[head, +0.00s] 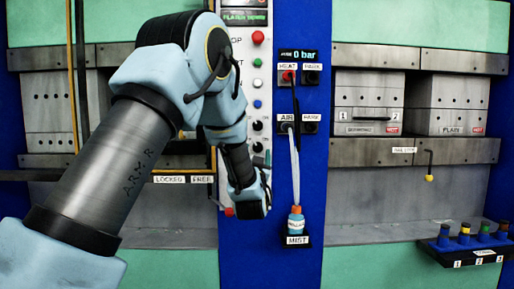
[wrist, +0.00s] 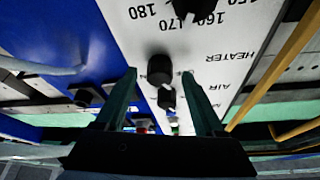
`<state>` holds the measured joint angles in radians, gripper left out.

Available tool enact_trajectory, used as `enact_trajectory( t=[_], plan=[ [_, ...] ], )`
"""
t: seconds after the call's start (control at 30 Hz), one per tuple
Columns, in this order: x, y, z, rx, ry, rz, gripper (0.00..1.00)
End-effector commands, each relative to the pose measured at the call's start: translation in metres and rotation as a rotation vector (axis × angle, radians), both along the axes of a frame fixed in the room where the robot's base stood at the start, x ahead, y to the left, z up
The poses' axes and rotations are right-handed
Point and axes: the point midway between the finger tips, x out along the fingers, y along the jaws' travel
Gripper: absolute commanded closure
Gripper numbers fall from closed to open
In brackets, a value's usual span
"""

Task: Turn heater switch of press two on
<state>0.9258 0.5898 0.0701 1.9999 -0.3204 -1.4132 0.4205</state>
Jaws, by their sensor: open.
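A white control panel with a HEATER label fills the middle of the wrist view. A black round switch knob (wrist: 160,69) sits on it, roughly in line with that label. A second black knob (wrist: 167,97) sits below it in the picture, near the AIR label. My gripper (wrist: 160,76) is open and empty, its two green fingers on either side of the upper knob in the picture. I cannot tell whether they touch it. In the head view my arm covers part of the white panel (head: 240,48), and the fingers are hard to make out. No press number is readable on the panel.
A blue column (head: 300,180) right of the panel carries a 0 bar display (head: 298,55), hoses and a MIST bottle (head: 296,222). A yellow pipe (wrist: 290,55) runs close right of my fingers. A small rack (head: 470,247) stands at the lower right.

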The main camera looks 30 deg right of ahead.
Motion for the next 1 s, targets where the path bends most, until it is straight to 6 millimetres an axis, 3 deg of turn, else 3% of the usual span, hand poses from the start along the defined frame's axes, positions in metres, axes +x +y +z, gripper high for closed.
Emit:
enact_trajectory(
  t=[0.43,1.0],
  plan=[
    [0.0086,-0.0051,0.0032,0.001,0.001,-0.001,0.30],
    [0.0084,-0.0050,0.0033,0.001,0.001,-0.001,0.94]
  ],
)
